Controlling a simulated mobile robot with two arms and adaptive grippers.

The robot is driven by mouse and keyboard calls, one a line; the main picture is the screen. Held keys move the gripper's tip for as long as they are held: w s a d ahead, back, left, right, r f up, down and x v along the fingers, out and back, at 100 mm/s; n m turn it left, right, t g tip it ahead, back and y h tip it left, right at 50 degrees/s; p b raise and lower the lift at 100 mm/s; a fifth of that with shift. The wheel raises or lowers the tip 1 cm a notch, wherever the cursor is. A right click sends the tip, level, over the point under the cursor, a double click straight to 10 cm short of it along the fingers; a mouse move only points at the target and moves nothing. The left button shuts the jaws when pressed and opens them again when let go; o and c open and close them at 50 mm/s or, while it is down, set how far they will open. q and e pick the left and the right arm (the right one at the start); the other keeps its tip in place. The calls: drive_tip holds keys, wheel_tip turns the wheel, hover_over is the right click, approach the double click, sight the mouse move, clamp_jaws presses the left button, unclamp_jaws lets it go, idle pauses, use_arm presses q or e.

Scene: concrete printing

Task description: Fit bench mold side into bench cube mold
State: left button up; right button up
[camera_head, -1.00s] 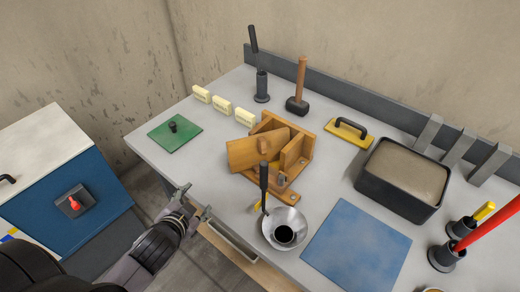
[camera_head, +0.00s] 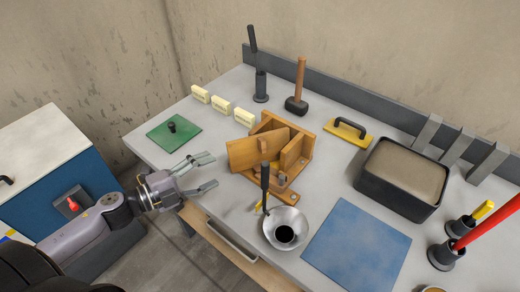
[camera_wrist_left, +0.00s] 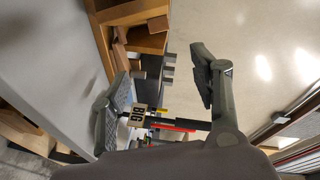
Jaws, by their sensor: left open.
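The wooden bench cube mold (camera_head: 297,152) stands on the grey bench near the middle of the head view. A flat wooden panel with a small knob, which looks like the bench mold side (camera_head: 242,154), stands tilted at the mold's left front; I cannot tell whether it is seated. My left gripper (camera_head: 210,171) is open and empty, to the left of the panel and apart from it, over the bench's front left edge. In the left wrist view the open fingers (camera_wrist_left: 158,88) show, with wooden parts beyond at the top. My right gripper is not in view.
A steel funnel-like bowl (camera_head: 285,225) and dark-handled tool (camera_head: 264,180) are close in front of the mold. A green plate (camera_head: 185,136) lies left, cream blocks (camera_head: 221,106) behind it. A mallet (camera_head: 299,90), yellow float (camera_head: 350,133), sand tub (camera_head: 395,190) and blue mat (camera_head: 345,250) surround.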

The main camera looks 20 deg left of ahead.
use_arm(q)
drive_tip(key=p, duration=0.3)
approach(261, 148)
drive_tip(key=d+x, duration=0.1)
drive_tip(key=x, duration=0.4)
drive_tip(key=p+x, duration=0.1)
drive_tip(key=x, duration=0.1)
drive_tip(key=p+x, duration=0.1)
drive_tip(key=shift+w+a, duration=0.25)
drive_tip(key=shift+w, duration=0.15)
drive_tip(key=shift+w+d, duration=0.15)
drive_tip(key=shift+c, duration=0.3)
drive_tip(key=shift+c, duration=0.6)
drive_tip(key=shift+f, duration=0.1)
clamp_jaws()
